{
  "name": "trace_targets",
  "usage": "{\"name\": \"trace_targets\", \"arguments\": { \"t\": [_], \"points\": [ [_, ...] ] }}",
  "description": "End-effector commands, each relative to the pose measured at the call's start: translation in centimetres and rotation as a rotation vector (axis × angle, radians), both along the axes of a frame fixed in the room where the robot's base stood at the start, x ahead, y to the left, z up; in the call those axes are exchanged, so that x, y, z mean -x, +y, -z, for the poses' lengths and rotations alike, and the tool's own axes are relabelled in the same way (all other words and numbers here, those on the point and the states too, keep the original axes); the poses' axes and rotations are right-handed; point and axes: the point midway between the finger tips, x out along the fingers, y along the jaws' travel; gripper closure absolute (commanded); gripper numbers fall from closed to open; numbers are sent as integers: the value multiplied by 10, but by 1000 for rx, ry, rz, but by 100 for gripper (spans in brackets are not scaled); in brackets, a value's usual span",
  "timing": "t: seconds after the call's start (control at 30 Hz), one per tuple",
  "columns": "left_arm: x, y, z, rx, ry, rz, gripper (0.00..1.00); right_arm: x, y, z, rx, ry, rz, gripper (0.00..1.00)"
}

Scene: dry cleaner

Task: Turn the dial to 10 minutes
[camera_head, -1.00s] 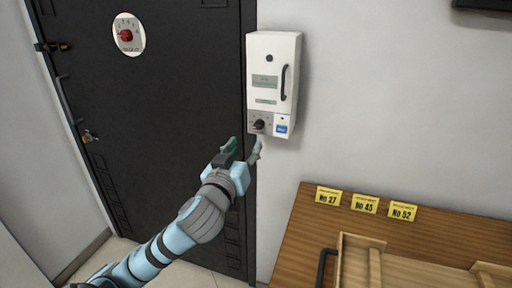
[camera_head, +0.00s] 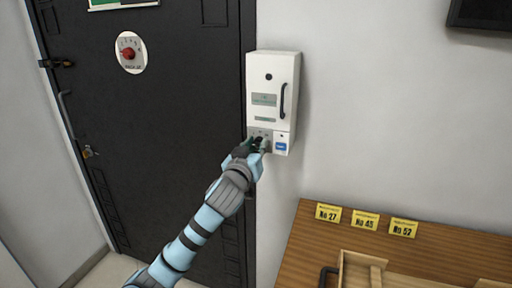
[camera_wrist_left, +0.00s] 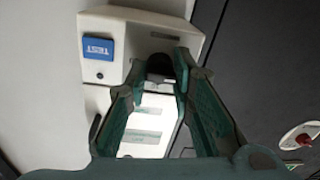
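A white wall box (camera_head: 272,82) hangs on the wall just right of the dark door. Its black dial (camera_wrist_left: 160,68) sits on the lower panel, and in the head view my left gripper mostly covers it. My left gripper (camera_head: 257,144) reaches up to that panel from the lower left. In the left wrist view, where the box appears upside down, the fingers of the left gripper (camera_wrist_left: 162,62) are apart, with the dial between their tips. Whether they touch it I cannot tell. The dial's setting is not readable. My right gripper is out of view.
A blue button label (camera_head: 280,146) is close beside the dial. The box has a black handle (camera_head: 283,100). The door (camera_head: 190,100) carries a separate red dial (camera_head: 128,53). A wooden counter (camera_head: 300,240) with yellow number tags stands below right.

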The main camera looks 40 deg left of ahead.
Motion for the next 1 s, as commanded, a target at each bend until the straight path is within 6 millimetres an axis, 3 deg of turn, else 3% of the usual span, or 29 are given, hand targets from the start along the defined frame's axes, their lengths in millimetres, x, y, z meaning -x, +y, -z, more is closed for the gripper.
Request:
{"name": "trace_targets", "arguments": {
  "t": [0.47,1.0],
  "points": [
    [0,0,-1,-76,28,-3,100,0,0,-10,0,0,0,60],
    [0,1,-2,-498,177,-2,100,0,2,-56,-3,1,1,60]
  ]
}}
